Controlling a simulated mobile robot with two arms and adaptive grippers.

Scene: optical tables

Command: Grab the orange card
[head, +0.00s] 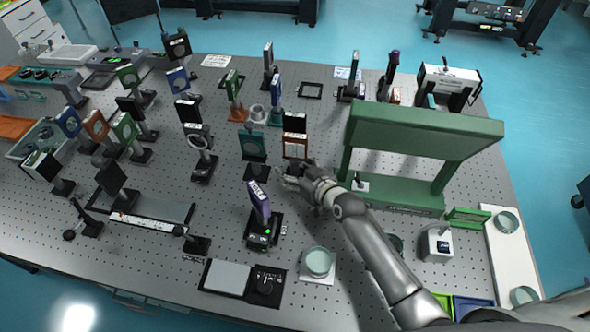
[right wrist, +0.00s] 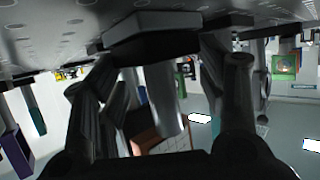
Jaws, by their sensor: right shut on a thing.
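The orange card (head: 295,147) is a small orange-brown plate with a pale face, standing upright near the middle of the table. A dark plate with a white label (head: 294,122) shows directly above and behind it. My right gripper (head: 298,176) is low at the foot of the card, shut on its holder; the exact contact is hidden. In the right wrist view, which is upside down, the card's orange-brown face (right wrist: 150,138) shows below a grey post (right wrist: 165,112) and dark base (right wrist: 150,36), between my fingers. My left gripper is not in view.
A teal holder (head: 253,146) stands close to the left, and a purple-topped device (head: 260,203) stands in front. A green bridge-like frame (head: 420,133) rises at the right. Several optic mounts crowd the left side. Bare perforated table (head: 325,125) shows between the card and the frame.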

